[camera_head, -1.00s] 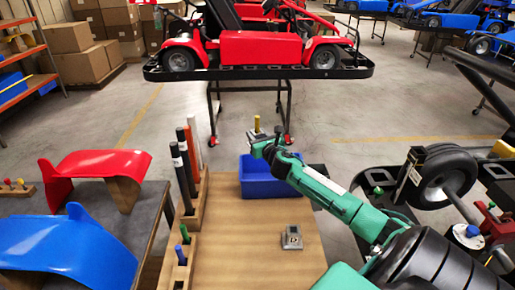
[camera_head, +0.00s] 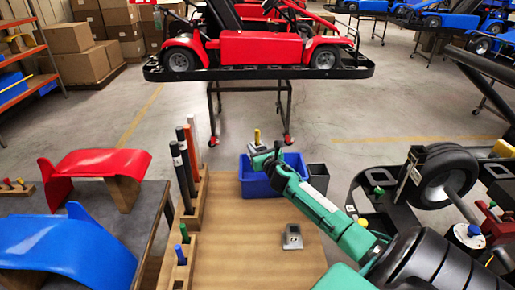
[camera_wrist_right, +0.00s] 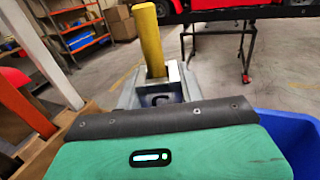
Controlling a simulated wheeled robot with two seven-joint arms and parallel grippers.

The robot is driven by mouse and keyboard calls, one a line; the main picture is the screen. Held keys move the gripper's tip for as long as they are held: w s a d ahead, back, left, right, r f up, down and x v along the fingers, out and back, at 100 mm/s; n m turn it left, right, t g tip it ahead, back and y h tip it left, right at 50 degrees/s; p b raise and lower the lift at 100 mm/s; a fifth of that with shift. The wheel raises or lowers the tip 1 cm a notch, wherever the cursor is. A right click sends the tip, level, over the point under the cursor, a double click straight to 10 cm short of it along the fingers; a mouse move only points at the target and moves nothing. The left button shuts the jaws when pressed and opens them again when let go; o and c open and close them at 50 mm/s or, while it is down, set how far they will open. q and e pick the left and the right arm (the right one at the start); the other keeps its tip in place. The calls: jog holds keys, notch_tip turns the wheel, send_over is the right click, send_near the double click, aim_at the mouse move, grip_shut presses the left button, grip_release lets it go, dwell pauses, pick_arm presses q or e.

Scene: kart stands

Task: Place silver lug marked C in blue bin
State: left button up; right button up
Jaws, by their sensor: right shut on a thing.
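My right gripper (camera_head: 263,158) is shut on a silver lug (camera_head: 257,146) with a yellow post standing up from it. The wrist view shows this lug (camera_wrist_right: 157,99) close up, with a dark letter that looks like a C, partly hidden by the gripper body. The blue bin (camera_head: 254,187) stands at the far end of the wooden table. The gripper and lug are over its back part in the head view; the height above the rim is hard to tell. The bin (camera_wrist_right: 292,140) also shows at the right of the wrist view. My left gripper is out of view.
Another silver lug (camera_head: 292,239) rests on the wooden table (camera_head: 235,245). A dark container (camera_head: 318,178) stands right of the bin. Wooden racks with upright rods (camera_head: 183,165) line the table's left edge. A wheel (camera_head: 440,178) is at right.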

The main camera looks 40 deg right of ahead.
jog(key=shift+f+b, duration=0.4)
jog(key=shift+f, duration=0.1)
jog(key=o, duration=1.2)
jog(key=shift+r+p, duration=0.65)
jog(key=shift+r, duration=0.05)
jog(key=p+v, duration=0.2)
jog(key=v, duration=1)
